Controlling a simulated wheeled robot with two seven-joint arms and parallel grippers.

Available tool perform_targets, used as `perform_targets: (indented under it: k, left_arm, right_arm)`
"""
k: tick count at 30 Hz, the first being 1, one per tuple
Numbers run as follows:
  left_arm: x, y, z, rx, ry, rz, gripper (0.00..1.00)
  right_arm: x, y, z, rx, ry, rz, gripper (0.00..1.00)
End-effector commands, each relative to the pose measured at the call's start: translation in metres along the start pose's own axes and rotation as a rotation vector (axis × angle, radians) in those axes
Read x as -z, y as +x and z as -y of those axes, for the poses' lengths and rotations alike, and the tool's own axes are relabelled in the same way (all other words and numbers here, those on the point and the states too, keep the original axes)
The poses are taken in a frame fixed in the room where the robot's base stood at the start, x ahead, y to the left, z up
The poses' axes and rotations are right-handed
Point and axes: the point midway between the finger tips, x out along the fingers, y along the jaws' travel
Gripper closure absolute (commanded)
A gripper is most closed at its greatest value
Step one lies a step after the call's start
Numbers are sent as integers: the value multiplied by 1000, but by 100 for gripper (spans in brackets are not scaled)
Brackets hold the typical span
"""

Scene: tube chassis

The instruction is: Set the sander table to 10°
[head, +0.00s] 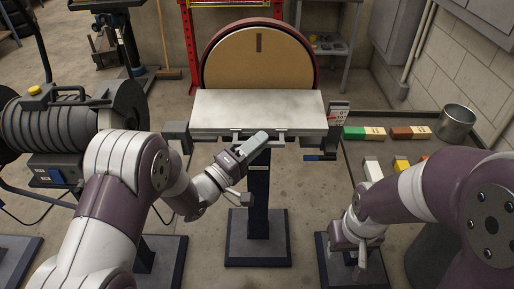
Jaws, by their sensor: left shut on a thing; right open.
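The sander table (285,105) is a pale grey plate in front of the round tan sanding disc (285,70). It looks close to level; I cannot read its exact angle. A small white scale plate (339,112) with red marks stands at its right end, too small to read. A lever with a blue grip (315,158) sits below the right end. My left gripper (262,137) is at the middle of the table's front edge, shut on the front bar (285,133); its jaws partly hide the contact. My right gripper (358,250) hangs low at right, open and empty, away from the table.
A bench (372,148) at right holds coloured blocks and a metal can (456,122). A motor-like grey machine (55,125) stands at left. The sander's dark post (259,190) rises from a square foot (258,245). Floor beside the post is free.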

Motion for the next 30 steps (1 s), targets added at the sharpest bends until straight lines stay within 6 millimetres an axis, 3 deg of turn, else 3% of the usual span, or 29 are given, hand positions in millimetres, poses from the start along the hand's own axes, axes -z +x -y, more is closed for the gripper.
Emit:
perform_targets:
  k: [1,2,11,12,14,23,26,30]
  left_arm:
    - [-2,-2,12,-10,13,-1,100]
    - [-2,-2,12,-17,19,-1,100]
    - [0,-1,8,-28,30,-1,100]
    - [0,-1,8,-28,30,-1,78]
    - [0,-1,8,-28,30,-1,61]
    - [0,-2,8,-28,30,-1,61]
    - [0,-12,9,-25,30,-2,61]
    - [1,-40,10,-25,29,-5,61]
  right_arm:
    - [-2,14,0,0,0,0,58]
    - [-2,15,0,0,0,0,58]
    - [-1,12,0,0,0,-1,58]
    - [-1,12,0,0,0,-1,58]
    - [-1,12,0,0,0,-1,58]
    - [-1,12,0,0,0,-1,58]
    - [-1,12,0,0,0,-1,58]
    - [-1,13,0,0,0,-1,58]
